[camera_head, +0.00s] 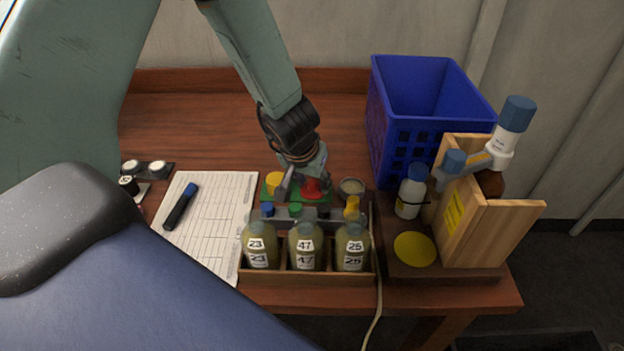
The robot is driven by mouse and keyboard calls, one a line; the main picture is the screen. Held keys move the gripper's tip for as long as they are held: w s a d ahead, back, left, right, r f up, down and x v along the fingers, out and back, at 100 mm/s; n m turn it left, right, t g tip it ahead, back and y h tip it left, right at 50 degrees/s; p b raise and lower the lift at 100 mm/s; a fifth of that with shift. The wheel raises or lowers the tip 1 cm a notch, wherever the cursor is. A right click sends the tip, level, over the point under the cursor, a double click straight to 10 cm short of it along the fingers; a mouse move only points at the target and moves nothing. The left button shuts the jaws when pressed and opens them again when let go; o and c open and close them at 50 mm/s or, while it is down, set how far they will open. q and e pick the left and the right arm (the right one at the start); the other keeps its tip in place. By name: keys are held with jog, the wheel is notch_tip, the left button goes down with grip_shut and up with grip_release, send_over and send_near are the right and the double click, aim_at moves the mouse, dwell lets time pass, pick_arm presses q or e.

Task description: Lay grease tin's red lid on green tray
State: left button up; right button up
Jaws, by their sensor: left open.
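The red lid (312,188) lies over the green tray (266,193), among small parts behind the bottle rack. My left gripper (305,186) is open, right at the red lid, with its fingers close around or beside it; contact cannot be told. The gripper hides part of the lid and of the tray. A small round open tin (352,187), likely the grease tin, stands just right of the tray with pale contents showing. My right gripper is not in view.
A wooden rack (308,280) with several numbered bottles stands in front of the tray. A yellow cap (275,182) is at the tray's left. A blue crate (418,85) and wooden stand (470,215) are at right. A paper sheet (212,225) with marker lies left.

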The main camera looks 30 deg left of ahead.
pick_arm(q)
jog(key=shift+r, duration=0.1)
jog(key=shift+r+p, duration=0.25)
jog(key=shift+p, duration=0.05)
jog(key=p+v, duration=0.7)
jog(key=v, duration=0.4)
jog(key=shift+s+r, duration=0.15)
jog(key=shift+r, duration=0.25)
jog(key=shift+f, duration=0.1)
